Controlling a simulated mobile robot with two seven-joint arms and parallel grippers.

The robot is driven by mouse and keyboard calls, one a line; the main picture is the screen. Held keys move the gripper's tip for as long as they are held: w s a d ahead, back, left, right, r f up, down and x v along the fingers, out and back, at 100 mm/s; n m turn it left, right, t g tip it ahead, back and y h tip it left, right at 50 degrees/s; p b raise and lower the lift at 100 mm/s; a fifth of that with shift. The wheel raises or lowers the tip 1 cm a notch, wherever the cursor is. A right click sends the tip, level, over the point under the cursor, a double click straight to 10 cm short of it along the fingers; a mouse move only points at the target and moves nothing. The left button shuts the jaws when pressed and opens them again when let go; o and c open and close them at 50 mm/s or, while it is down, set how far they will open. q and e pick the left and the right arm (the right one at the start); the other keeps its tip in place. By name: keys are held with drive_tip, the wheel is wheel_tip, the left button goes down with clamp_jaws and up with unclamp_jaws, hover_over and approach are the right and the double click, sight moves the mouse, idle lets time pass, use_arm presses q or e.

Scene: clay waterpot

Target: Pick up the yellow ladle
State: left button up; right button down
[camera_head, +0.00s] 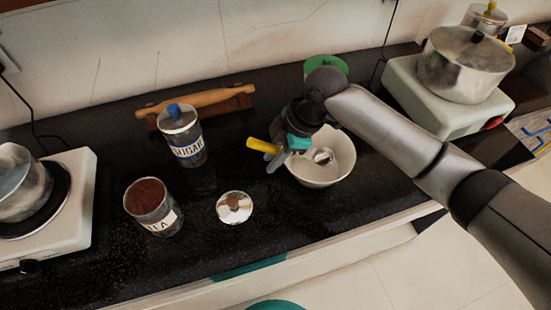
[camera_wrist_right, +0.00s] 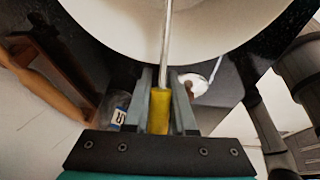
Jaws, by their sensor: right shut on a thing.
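The yellow ladle's handle (camera_head: 262,146) shows in the head view at the left of my right gripper (camera_head: 277,159). Its metal bowl (camera_head: 323,156) is inside the white bowl (camera_head: 345,165). In the right wrist view my right gripper (camera_wrist_right: 160,105) is shut on the yellow handle (camera_wrist_right: 159,110), with the metal shaft (camera_wrist_right: 168,45) running up over the white bowl (camera_wrist_right: 210,25). My right arm hides part of the white bowl's far side. My left gripper is in neither view.
A sugar canister (camera_head: 184,140), an open canister of brown contents (camera_head: 150,205) and a metal lid (camera_head: 234,207) stand left of the bowl. A rolling pin (camera_head: 200,99) lies behind. Stoves with pots are at both sides. Dark counter (camera_head: 100,260) in front is clear.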

wheel_tip(320, 180, up, 18)
drive_tip(key=p, duration=0.3)
drive_tip(key=shift+p, duration=0.35)
drive_tip(key=shift+d, duration=0.1)
idle(0.4)
